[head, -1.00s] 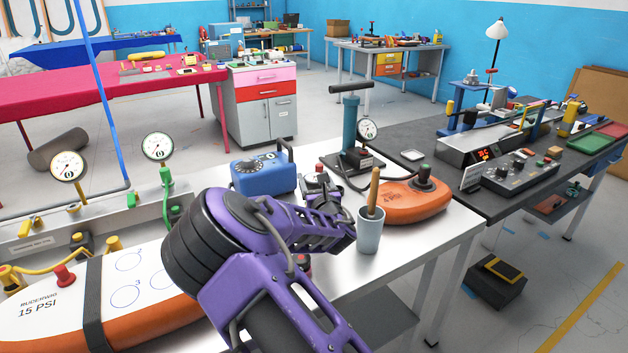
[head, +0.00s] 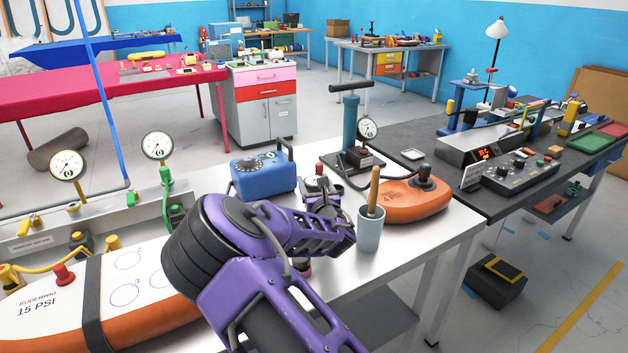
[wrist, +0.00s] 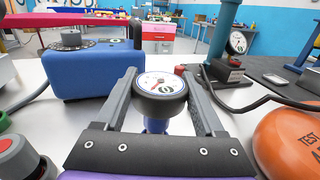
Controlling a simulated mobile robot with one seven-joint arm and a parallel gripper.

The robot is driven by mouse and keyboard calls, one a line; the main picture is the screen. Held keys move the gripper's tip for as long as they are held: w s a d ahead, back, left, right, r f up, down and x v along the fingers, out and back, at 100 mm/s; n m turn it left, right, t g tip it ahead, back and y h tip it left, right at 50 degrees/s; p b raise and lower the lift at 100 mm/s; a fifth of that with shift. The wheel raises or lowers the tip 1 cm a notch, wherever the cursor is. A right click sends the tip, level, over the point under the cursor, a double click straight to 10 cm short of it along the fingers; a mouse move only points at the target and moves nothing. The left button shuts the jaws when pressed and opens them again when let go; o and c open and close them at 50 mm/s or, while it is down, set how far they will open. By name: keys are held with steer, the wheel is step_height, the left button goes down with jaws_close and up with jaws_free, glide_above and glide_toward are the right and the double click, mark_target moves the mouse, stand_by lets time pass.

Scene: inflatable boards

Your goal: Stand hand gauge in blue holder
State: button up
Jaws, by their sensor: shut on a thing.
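The hand gauge (wrist: 160,84) has a round white dial, a red needle and a thick black rim. In the wrist view it sits between the two grey fingers of my gripper (wrist: 157,78), which is shut on it. The dial faces up toward the wrist camera. A blue-violet part (wrist: 156,125) shows just below the dial; I cannot tell whether it is the gauge's body or the blue holder. The gauge's lower end is hidden.
A blue box with a black knob (head: 263,174) stands at the back left of the metal table. A grey cup with a wooden handle (head: 370,230) and an orange inflatable (head: 412,203) are to the right. A pump (head: 350,128) stands behind. The white-orange board (head: 140,278) lies left.

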steer(key=shift+f, duration=0.7)
steer(key=o, duration=1.5)
steer(key=p+v, duration=0.1)
steer(key=v, duration=1.6)
steer(key=shift+s+r, duration=0.1)
steer(key=shift+s, duration=0.15)
